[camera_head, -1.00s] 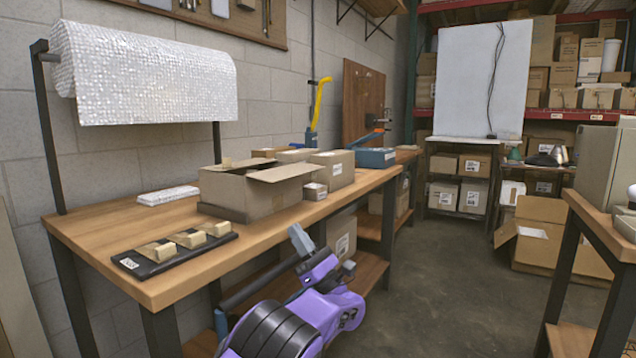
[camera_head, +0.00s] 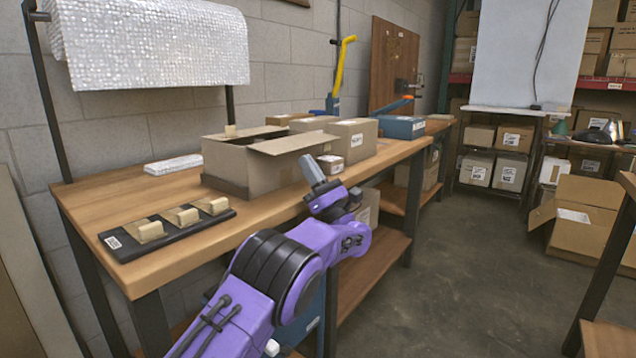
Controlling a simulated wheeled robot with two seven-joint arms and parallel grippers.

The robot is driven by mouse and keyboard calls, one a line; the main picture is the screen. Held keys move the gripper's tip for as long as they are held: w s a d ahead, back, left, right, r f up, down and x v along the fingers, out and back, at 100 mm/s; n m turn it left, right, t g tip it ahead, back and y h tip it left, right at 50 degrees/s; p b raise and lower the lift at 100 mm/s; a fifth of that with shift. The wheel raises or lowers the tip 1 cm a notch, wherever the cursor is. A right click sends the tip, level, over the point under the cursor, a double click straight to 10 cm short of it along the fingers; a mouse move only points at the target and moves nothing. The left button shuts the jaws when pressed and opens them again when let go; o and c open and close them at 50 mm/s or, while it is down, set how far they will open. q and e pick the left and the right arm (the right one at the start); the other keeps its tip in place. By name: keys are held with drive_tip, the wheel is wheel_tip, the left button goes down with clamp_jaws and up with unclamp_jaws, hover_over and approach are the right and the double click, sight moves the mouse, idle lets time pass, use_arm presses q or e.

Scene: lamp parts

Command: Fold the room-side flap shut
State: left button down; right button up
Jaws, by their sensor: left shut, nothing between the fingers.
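An open cardboard box (camera_head: 250,173) stands on the wooden workbench (camera_head: 150,265). I cannot tell for certain which flap is the room-side one. My left gripper (camera_head: 311,169) is shut and empty, its grey fingers pointing up beside the box's right end, just below the flap. Whether it touches the box is unclear. My right gripper is out of view.
A black tray with several tan blocks (camera_head: 183,217) lies at the bench's front left. A small box (camera_head: 330,165) and a larger closed box (camera_head: 353,141) stand right behind the gripper. A bubble-wrap roll (camera_head: 150,45) hangs at upper left.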

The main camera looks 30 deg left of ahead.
use_arm(q)
drive_tip(key=shift+a+r, duration=0.4)
drive_tip(key=shift+r, duration=0.1)
